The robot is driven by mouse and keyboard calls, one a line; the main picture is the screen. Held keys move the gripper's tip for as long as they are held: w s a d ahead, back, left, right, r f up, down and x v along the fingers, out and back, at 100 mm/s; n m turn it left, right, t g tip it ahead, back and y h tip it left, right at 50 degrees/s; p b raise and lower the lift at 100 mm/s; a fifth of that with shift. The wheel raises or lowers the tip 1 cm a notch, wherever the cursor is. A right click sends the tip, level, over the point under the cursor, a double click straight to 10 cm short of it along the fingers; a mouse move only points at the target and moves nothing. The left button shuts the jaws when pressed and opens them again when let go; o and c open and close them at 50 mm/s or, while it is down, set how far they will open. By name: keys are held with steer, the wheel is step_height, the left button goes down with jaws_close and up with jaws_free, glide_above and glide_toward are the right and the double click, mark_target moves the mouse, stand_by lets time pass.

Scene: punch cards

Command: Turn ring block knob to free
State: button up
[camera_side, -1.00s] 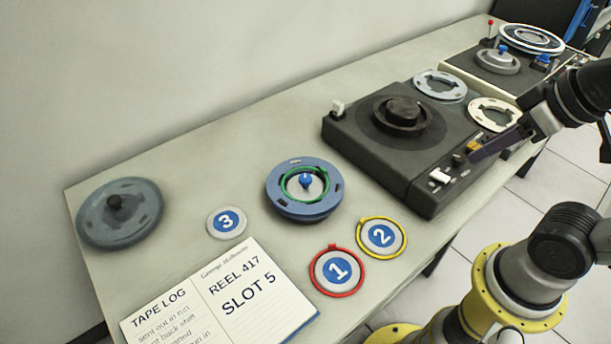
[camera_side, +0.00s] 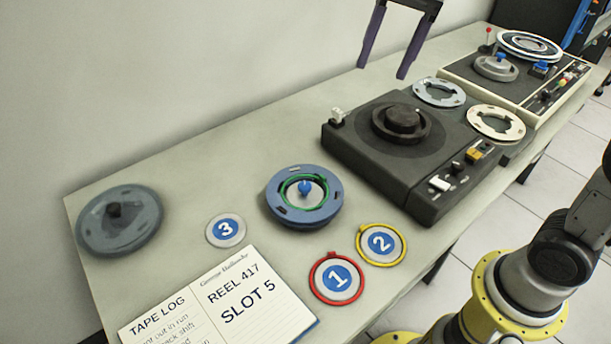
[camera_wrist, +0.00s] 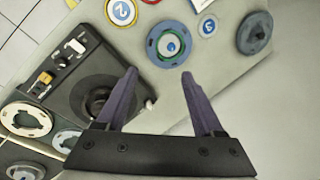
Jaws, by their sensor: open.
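A round blue block (camera_side: 282,212) stands on the table left of the dark tape deck. A green ring (camera_side: 287,185) lies on its top around a small blue knob (camera_side: 305,187) on a grey disc. The blue block also shows in the wrist view (camera_wrist: 153,47), beyond my fingers, with the knob (camera_wrist: 171,47) at its middle. My gripper (camera_side: 382,71) is open and empty, with its purple fingers apart. It is in the air behind the deck in the side view, away from the blue block. Its fingers (camera_wrist: 158,73) also show in the wrist view.
The dark deck (camera_side: 350,145) has a central hub and front switches. Discs 1 (camera_side: 325,291), 2 (camera_side: 375,258) and 3 (camera_side: 214,241), a grey reel (camera_side: 140,233) and an open log book (camera_side: 285,325) lie on the table. Another machine (camera_side: 470,75) stands at the back right.

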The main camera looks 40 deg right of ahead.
steer(key=w+a+f+m+g+y, duration=0.1)
steer(key=w+a+f+g, duration=0.15)
steer(key=w+f, duration=0.7)
steer(key=g, duration=0.2)
glide_toward(305, 184)
steer(key=x, duration=0.8)
steer(key=shift+s+a+f, duration=0.1)
steer(key=shift+s, duration=0.05)
jaws_close()
